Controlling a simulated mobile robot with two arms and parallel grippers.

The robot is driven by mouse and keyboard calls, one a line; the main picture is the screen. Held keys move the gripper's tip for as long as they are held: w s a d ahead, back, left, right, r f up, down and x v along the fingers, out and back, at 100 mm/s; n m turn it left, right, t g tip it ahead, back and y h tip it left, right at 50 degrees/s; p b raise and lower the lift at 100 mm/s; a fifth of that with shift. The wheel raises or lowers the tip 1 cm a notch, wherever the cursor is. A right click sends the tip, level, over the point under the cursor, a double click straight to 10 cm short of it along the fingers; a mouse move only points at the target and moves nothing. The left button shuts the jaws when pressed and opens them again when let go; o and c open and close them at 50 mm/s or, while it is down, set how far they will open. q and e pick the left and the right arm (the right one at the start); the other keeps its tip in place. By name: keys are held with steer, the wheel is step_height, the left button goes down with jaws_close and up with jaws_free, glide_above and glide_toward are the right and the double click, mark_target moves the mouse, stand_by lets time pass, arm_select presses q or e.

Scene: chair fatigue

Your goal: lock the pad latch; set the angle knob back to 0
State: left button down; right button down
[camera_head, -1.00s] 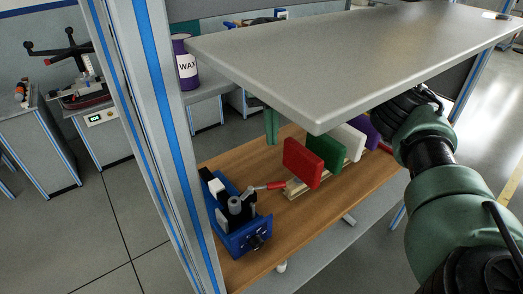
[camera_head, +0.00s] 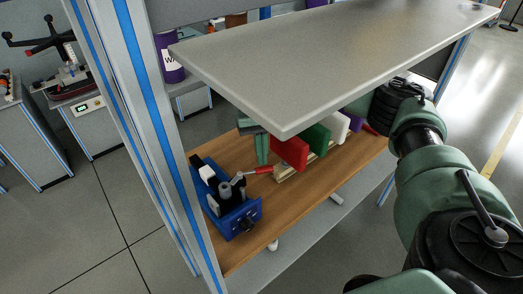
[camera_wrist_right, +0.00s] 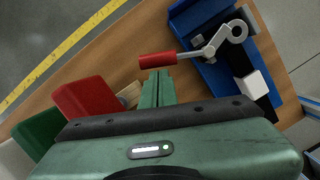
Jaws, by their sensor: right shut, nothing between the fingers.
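The blue fixture (camera_head: 228,224) stands at the left end of the wooden bench. A grey metal lever with a red handle (camera_head: 260,170) sticks out from its top; the handle also shows in the wrist view (camera_wrist_right: 157,60). A dark knob (camera_head: 247,223) sits on the fixture's front face; its angle cannot be read. My right gripper (camera_head: 262,155) is shut and empty, its green fingers pointing down close to the red handle. In the wrist view its fingertips (camera_wrist_right: 158,74) are right beside the handle; I cannot tell whether they touch. My left gripper is not in view.
Red (camera_head: 289,153), green (camera_head: 315,140) and white (camera_head: 337,127) pads stand in a wooden rack beside my right gripper. A grey shelf (camera_head: 330,60) overhangs the bench (camera_head: 325,180) and hides part of my right arm. A blue-striped post (camera_head: 150,110) stands at left.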

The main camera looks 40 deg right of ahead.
steer(key=shift+s+f+m+y+b, duration=0.25)
steer(key=shift+s+m+b, duration=0.45)
steer(key=shift+m+b, duration=0.35)
steer(key=shift+s+a+r+m+b, duration=0.1)
steer(key=shift+s+m+b, duration=0.35)
steer(key=shift+m, duration=0.4)
steer(key=shift+s+a+r+m+y, duration=0.1)
steer(key=shift+s+r+m+y, duration=0.1)
steer(key=shift+m+y, duration=0.1)
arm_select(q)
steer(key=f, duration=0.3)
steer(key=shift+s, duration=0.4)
